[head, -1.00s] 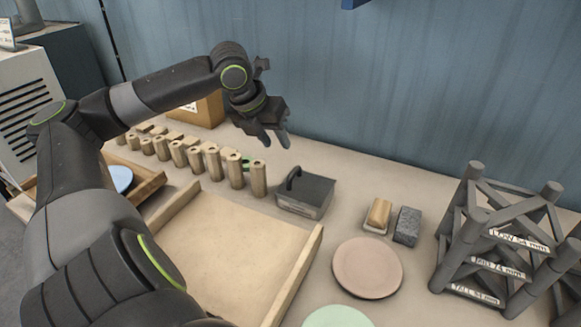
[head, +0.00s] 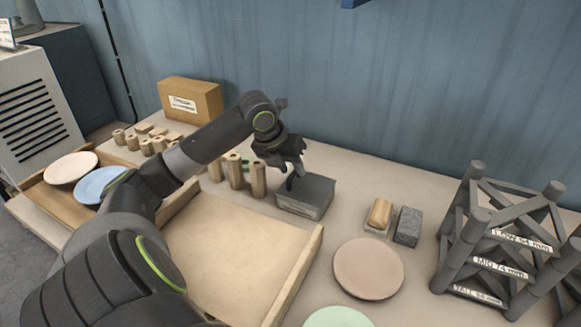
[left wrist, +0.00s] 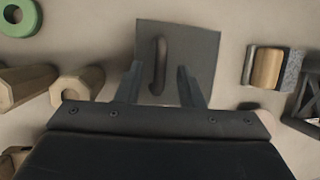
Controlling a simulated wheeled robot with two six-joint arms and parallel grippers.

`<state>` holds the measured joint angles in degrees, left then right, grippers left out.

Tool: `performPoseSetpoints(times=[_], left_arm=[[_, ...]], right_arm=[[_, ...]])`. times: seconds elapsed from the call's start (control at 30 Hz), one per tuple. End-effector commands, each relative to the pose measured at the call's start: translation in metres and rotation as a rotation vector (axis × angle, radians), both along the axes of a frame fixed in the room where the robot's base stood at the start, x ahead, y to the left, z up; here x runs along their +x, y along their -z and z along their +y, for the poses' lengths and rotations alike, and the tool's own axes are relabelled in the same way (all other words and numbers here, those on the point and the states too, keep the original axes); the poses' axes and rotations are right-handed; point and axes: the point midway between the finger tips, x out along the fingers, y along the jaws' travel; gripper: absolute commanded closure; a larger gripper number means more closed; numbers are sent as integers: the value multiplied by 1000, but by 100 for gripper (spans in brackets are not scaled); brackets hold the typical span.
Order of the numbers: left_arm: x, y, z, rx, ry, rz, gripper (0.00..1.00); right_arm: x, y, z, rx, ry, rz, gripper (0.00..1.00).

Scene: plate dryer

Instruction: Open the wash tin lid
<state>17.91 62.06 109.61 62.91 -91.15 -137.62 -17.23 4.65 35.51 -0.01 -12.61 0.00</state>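The wash tin (head: 306,198) is a dark grey box on the table behind the wooden tray, and its lid is closed. The lid (left wrist: 196,52) shows from above in the left wrist view, with a raised dark handle (left wrist: 158,66) along its left part. My left gripper (head: 292,172) is just above the handle and partly hides it in the head view. In the left wrist view its two fingers (left wrist: 160,84) are apart, with the near end of the handle between them in the picture. I cannot tell whether they touch it. My right gripper is not in view.
Wooden pegs (head: 235,172) stand left of the tin. A sponge (head: 380,213) and a grey block (head: 407,226) lie to its right. An empty wooden tray (head: 235,245) and a pink plate (head: 368,268) are in front. A grey rack (head: 500,240) stands at the right.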

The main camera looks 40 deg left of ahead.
Motion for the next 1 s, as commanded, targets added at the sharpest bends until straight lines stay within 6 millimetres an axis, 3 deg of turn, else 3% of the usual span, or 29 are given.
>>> performPoseSetpoints(times=[0.33,0.6,1.0], left_arm=[[1,3,0,0,0,1,66],[1,3,0,1,0,1,100],[0,1,2,11,0,5,100]], right_arm=[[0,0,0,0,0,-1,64],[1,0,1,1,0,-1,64],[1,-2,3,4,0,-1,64]])
